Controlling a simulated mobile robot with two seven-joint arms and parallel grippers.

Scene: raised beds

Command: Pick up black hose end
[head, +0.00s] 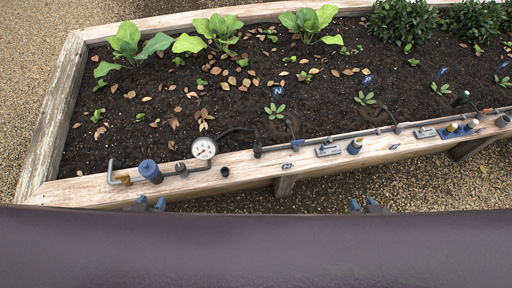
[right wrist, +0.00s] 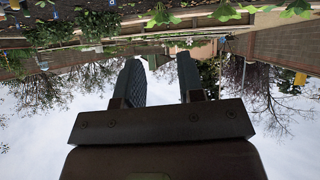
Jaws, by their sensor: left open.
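A dark curved hose (head: 236,130) lies on the soil near the bed's front board. Its black end (head: 257,150) is at the board's inner edge. Other thin dark hoses also reach the board, such as one (head: 291,130) further right, so I cannot tell for sure which hose end is meant. My left gripper (head: 144,203) is open, just in front of the board at the left, below a blue cylinder. My right gripper (head: 367,205) is in front of the board over the gravel, apart from the hoses. In the right wrist view its fingers (right wrist: 162,65) stand apart with nothing between them.
On the wooden front board (head: 100,192) stand a blue cylinder (head: 150,171), a round gauge (head: 204,148), a small black cup (head: 225,171) and several grey and blue fittings (head: 327,150). Leafy plants (head: 220,32) grow in the soil behind. Gravel (head: 330,192) lies in front.

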